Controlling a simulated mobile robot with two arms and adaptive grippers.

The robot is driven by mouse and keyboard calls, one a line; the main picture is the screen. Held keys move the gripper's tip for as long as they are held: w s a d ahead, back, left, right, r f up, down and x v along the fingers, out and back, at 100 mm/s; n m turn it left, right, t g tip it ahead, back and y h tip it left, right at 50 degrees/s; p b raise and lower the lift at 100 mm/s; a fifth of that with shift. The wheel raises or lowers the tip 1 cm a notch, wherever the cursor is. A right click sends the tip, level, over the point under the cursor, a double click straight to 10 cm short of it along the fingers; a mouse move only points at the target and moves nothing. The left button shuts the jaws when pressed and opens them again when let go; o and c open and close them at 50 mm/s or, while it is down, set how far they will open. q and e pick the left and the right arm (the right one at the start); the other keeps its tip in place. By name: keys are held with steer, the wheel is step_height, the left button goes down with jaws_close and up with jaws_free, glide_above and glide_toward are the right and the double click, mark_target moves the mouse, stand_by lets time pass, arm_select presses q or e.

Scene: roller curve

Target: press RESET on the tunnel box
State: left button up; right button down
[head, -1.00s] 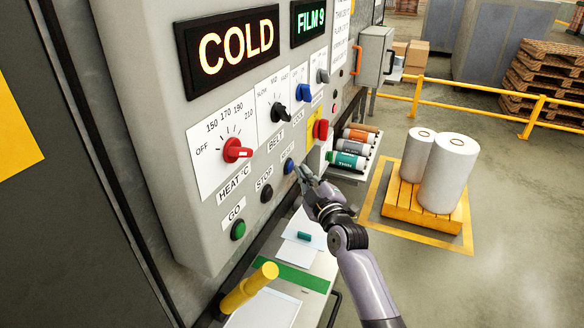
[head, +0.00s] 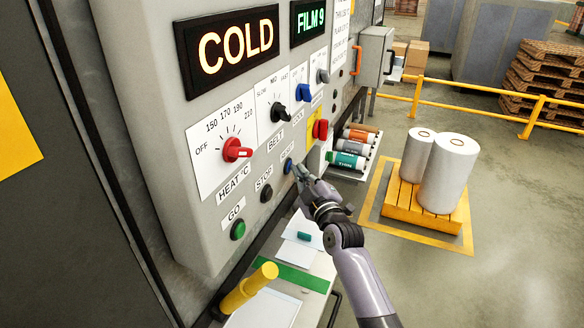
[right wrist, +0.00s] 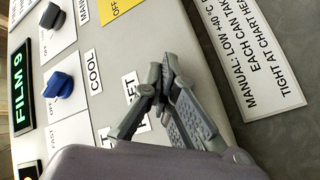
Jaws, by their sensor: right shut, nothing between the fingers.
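The tunnel box (head: 170,130) is a grey control panel with a COLD display (head: 237,46) and a FILM 9 display (head: 311,20). The blue RESET button (head: 288,166) sits low on the panel, right of the black STOP button (head: 266,194) and the green GO button (head: 238,230). My right gripper (head: 297,169) is shut and empty, its tips right at the blue button; I cannot tell whether they touch it. In the right wrist view the shut fingers (right wrist: 165,75) partly cover the RESET label (right wrist: 130,98), and the button is hidden. My left gripper is not in view.
The red HEAT knob (head: 236,150), black BELT knob (head: 279,112), blue knob (head: 303,92) and red switch (head: 320,129) stick out above the buttons. A rack of rolls (head: 348,160) stands to the right.

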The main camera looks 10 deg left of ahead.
steer(key=shift+d, duration=0.1)
steer(key=shift+s+d, duration=0.3)
steer(key=shift+d, duration=0.4)
steer(key=shift+d, duration=0.1)
steer(key=shift+s+d+p, duration=0.2)
steer(key=shift+s+d, duration=0.05)
steer(key=shift+d, duration=0.5)
steer(key=shift+s+d+p, duration=0.15)
steer(key=shift+s+d, duration=0.15)
steer(key=shift+d, duration=0.5)
steer(key=shift+s+d+p, duration=0.2)
steer(key=shift+s+d, duration=0.05)
steer(key=shift+d, duration=0.5)
